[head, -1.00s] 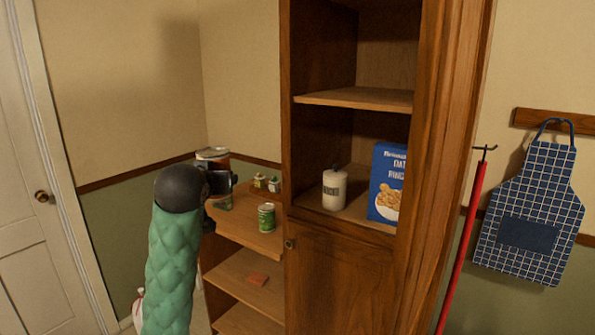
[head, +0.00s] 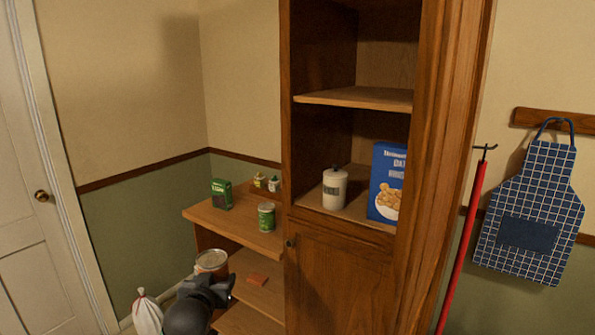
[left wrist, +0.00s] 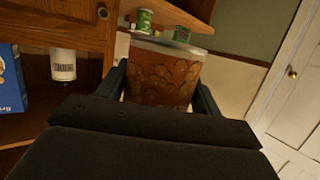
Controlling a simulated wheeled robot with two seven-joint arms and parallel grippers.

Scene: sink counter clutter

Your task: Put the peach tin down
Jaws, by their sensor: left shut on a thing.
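The peach tin (head: 212,260), with a pale metal top and an orange-brown side, is held by my left gripper (head: 222,284). In the head view it is below the level of the top board (head: 235,226) of the low shelf unit, by the left end of the middle board (head: 262,283). Whether it touches that board I cannot tell. In the left wrist view the tin (left wrist: 160,78) fills the space between the two fingers, its label showing peach pieces. My right gripper is not in view.
A green box (head: 221,194), a green can (head: 266,217) and small jars (head: 267,183) stand on the top board. A tall cupboard holds a white canister (head: 334,188) and a blue cereal box (head: 387,182).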

